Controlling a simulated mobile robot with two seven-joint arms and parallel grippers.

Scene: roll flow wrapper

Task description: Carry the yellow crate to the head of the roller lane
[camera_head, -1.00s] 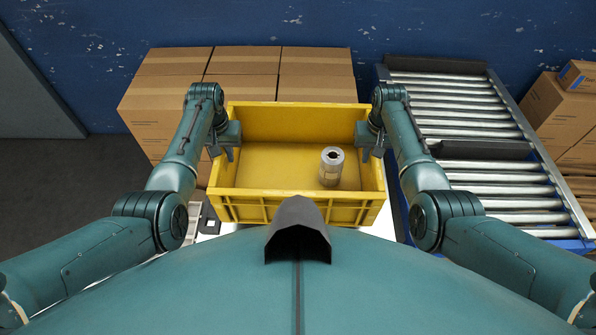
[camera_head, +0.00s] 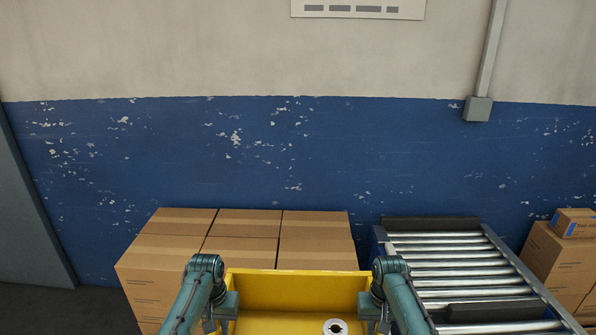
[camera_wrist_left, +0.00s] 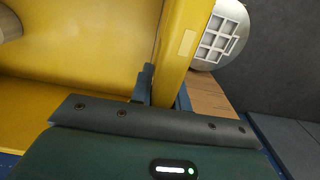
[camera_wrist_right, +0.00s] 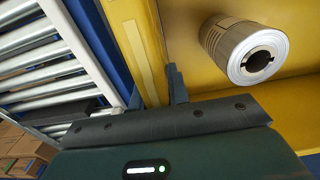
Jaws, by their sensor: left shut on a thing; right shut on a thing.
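The yellow crate (camera_head: 290,290) is at the bottom middle of the head view, between my two arms. A silver roll (camera_head: 335,327) with a dark core is inside it, on the right; the roll also shows in the right wrist view (camera_wrist_right: 243,50). My left gripper (camera_head: 221,314) is shut on the crate's left wall, which shows in the left wrist view (camera_wrist_left: 182,45). My right gripper (camera_head: 371,312) is shut on the right wall, seen in the right wrist view (camera_wrist_right: 140,45). The roller lane (camera_head: 465,275) lies to the right of the crate. The crate's near side is cut off.
Stacked cardboard boxes (camera_head: 245,245) stand behind and left of the crate. More boxes (camera_head: 560,260) stand right of the lane. A dark bar (camera_head: 430,223) closes the lane's far end, and another dark bar (camera_head: 487,311) crosses it nearer. A blue and white wall (camera_head: 250,150) is behind.

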